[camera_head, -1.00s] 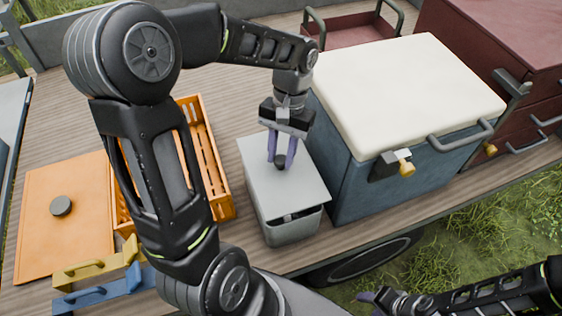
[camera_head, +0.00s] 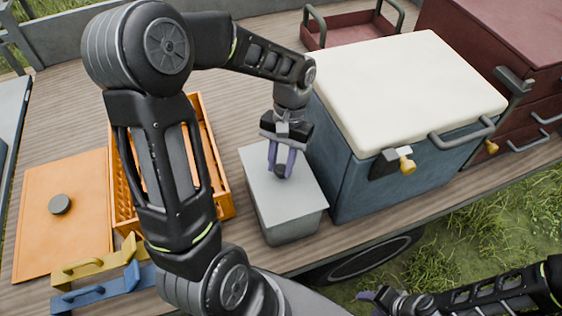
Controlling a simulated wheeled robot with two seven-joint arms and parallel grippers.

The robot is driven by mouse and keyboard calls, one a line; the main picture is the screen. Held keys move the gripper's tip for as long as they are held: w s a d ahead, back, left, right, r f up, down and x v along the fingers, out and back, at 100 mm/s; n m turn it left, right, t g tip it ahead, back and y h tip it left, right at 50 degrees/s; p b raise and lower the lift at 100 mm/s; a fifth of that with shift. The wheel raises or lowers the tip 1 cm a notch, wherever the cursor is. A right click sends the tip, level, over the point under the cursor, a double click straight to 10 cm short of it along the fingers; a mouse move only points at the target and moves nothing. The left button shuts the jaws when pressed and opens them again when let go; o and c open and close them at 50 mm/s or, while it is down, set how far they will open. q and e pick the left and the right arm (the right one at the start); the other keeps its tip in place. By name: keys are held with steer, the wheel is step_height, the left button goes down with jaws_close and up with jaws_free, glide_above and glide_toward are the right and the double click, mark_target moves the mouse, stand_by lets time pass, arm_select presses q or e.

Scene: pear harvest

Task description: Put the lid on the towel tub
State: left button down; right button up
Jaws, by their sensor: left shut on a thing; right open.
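The towel tub (camera_head: 290,231) is a grey box on the wooden deck, left of the blue cooler. Its light grey lid (camera_head: 262,191) lies over the top of the tub, and no gap shows along the front edge. My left gripper (camera_head: 280,171) points down from above and is shut on the dark knob in the middle of the lid. The inside of the tub is hidden under the lid. My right gripper (camera_head: 378,300) is open and empty at the bottom right, off the front edge of the deck, over the grass.
A blue cooler (camera_head: 350,160) with a cream lid stands close on the tub's right. An orange slatted crate (camera_head: 222,190) stands to its left, with an orange lid (camera_head: 75,200) beyond. Yellow and blue handled pieces lie front left. A dark red tray (camera_head: 345,32) sits behind.

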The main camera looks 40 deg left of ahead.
arm_select(q)
steer(key=c, duration=1.1)
jaws_free()
steer(key=shift+r+p, duration=0.4)
steer(key=shift+r, duration=0.15)
steer(key=shift+w+r, duration=0.1)
steer(key=shift+r, duration=0.2)
steer(key=p+v, duration=0.2)
steer(key=v, duration=0.9)
steer(key=shift+r, duration=0.3)
